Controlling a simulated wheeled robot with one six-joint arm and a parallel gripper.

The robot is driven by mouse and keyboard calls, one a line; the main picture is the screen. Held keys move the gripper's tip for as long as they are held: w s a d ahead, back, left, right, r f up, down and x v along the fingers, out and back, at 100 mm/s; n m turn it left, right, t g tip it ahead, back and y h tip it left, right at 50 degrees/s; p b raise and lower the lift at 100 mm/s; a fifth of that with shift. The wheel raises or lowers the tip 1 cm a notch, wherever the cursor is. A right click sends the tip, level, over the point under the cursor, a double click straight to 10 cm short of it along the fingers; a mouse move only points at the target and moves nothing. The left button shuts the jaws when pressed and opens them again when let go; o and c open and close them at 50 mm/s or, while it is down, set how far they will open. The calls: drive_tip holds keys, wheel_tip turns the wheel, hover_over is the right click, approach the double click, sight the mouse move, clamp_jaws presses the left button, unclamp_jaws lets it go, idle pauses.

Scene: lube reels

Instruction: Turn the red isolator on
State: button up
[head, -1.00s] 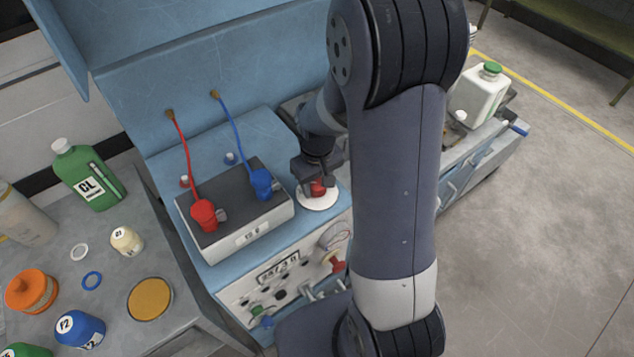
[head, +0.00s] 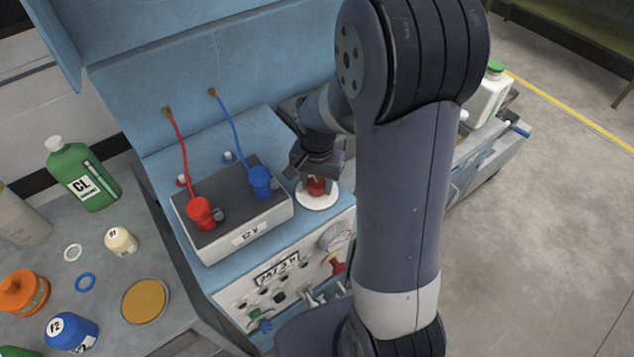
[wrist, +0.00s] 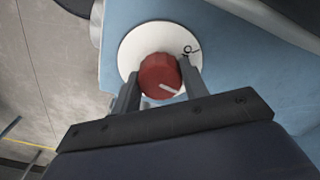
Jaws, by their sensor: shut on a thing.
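The red isolator is a red ribbed knob (wrist: 160,77) with a white pointer line, set on a round white plate (wrist: 135,45). In the wrist view the pointer slants toward the lower right of the picture. A small black mark shows on the plate's right side. My gripper (wrist: 160,85) has one finger on each side of the knob and is shut on it. In the head view the knob (head: 317,186) shows under my gripper (head: 316,178), on its white plate (head: 318,202) at the blue cabinet's corner.
A battery (head: 235,225) with red (head: 199,212) and blue (head: 260,181) clamps sits just left of the isolator. A front panel (head: 285,285) with a display and small levers is below. Bottles and caps stand on the grey bench (head: 100,290) at left.

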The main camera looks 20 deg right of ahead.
sight(317, 182)
drive_tip(key=m+b, duration=0.1)
drive_tip(key=m, duration=0.6)
idle(0.6)
drive_tip(key=o, duration=1)
wheel_tip(317, 182, up, 11)
drive_tip(key=shift+f, duration=0.1)
